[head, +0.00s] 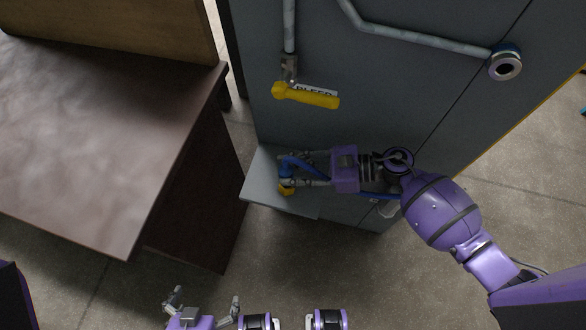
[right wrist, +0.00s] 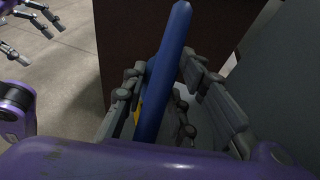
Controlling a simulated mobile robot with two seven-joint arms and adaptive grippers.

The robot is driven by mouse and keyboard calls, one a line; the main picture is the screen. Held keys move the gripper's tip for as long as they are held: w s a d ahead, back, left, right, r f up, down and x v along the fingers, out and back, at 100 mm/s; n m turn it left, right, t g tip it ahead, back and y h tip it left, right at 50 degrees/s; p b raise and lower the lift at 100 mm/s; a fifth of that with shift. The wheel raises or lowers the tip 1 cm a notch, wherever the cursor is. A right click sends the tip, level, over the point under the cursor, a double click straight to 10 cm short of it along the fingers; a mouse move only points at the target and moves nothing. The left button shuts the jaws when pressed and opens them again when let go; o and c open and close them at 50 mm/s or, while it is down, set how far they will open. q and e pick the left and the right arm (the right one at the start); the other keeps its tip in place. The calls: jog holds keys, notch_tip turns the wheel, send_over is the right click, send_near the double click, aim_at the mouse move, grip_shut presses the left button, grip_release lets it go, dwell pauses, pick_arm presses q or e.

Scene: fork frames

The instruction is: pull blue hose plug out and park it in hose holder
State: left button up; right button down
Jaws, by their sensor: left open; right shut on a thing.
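My right gripper (head: 284,169) is shut on a blue hose piece (head: 309,165) above a small grey shelf. In the right wrist view the blue piece (right wrist: 163,75) stands tilted between the fingers of my right gripper (right wrist: 158,85). A yellow part (head: 287,189) shows just below the fingers; whether it belongs to the plug or to a holder I cannot tell. A round port with a blue collar (head: 506,65) on the panel shows an open dark mouth. My left gripper (head: 203,301) is open and empty at the bottom, away from the panel.
The grey panel (head: 400,95) carries pipes and a yellow lever (head: 308,96) by a label reading BLEED. The grey shelf (head: 262,185) juts from its base. A brown table (head: 110,130) stands at the left. Bare floor (head: 400,290) lies in front.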

pick_arm(q)
jog(key=shift+s+f+b, duration=0.35)
jog(key=shift+f+b, duration=0.2)
jog(key=shift+f, duration=0.1)
jog(key=shift+s+f+b, duration=0.35)
jog(key=shift+f+b, duration=0.15)
jog(key=shift+f, duration=0.15)
pick_arm(e)
jog(key=shift+f, duration=1.15)
jog(key=c, duration=1.3)
grip_release()
jog(key=shift+c, duration=0.2)
jog(key=v, duration=1.2)
